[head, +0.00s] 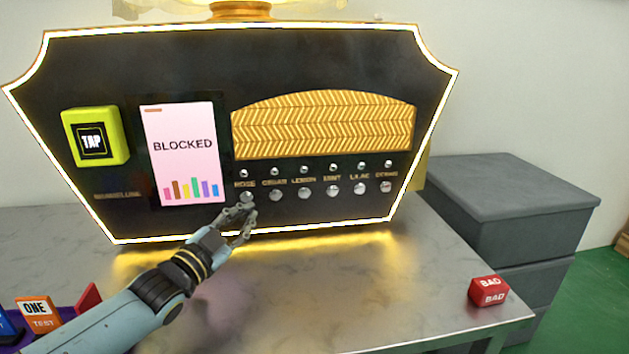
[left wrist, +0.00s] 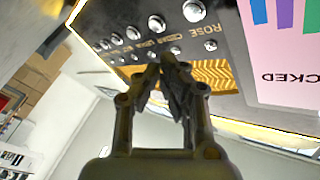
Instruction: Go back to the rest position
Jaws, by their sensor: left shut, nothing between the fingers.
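My left gripper (head: 243,207) is shut and empty. In the head view it is just in front of the vending machine's lower panel, by the ROSE button (head: 246,196) at the left end of the button row. In the left wrist view the shut fingers (left wrist: 168,68) point at the panel, with the ROSE button (left wrist: 194,11) above them; I cannot tell whether they touch the panel. The black machine (head: 300,60) has a lit edge, and its screen (head: 183,150) reads BLOCKED. My right gripper is not in view.
A yellow TAP reader (head: 95,137) is on the machine's left. A red BAD block (head: 488,290) lies at the table's right corner. Cards, one marked ONE TEST (head: 38,314), stand at the lower left. Grey boxes (head: 510,205) stand at the right. The table's (head: 370,300) front middle is clear.

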